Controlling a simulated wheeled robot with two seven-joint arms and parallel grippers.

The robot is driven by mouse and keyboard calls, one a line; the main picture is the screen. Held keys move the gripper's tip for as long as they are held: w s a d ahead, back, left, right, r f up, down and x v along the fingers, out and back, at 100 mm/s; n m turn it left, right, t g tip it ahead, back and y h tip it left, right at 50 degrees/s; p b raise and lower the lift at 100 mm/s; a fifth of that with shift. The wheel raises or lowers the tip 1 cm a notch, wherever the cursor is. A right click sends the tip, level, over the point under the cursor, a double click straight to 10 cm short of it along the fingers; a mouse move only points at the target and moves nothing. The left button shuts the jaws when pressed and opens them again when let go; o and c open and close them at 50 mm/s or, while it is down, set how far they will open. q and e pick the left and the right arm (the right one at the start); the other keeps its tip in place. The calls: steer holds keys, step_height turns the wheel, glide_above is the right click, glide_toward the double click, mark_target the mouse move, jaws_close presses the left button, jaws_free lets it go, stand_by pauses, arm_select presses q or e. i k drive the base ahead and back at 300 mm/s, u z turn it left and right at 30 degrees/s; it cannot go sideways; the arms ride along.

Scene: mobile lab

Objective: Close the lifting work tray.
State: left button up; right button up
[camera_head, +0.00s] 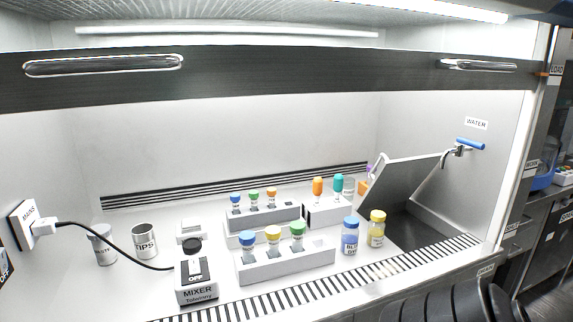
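The lifting work tray (400,188) is a flat grey panel at the right of the hood's work surface. It stands raised and tilted, leaning up to the right, with its upper edge near the tap. Beneath and to the right of it a dark recess (418,232) in the work surface is open to view. Neither of my grippers is in view. A black ribbed shape at the bottom right edge may be part of my arm, but I cannot tell.
A blue-handled tap (458,150) is on the right wall beside the raised panel. A blue-capped bottle (350,235) and a yellow-capped bottle (376,228) stand just left of the recess. Vial racks (285,262) and a mixer (196,280) stand farther left. A slotted grille runs along the front.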

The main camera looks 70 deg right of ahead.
mark_target(396, 180)
steer(key=u, duration=0.85)
steer(key=k, duration=1)
steer(key=z, duration=1.05)
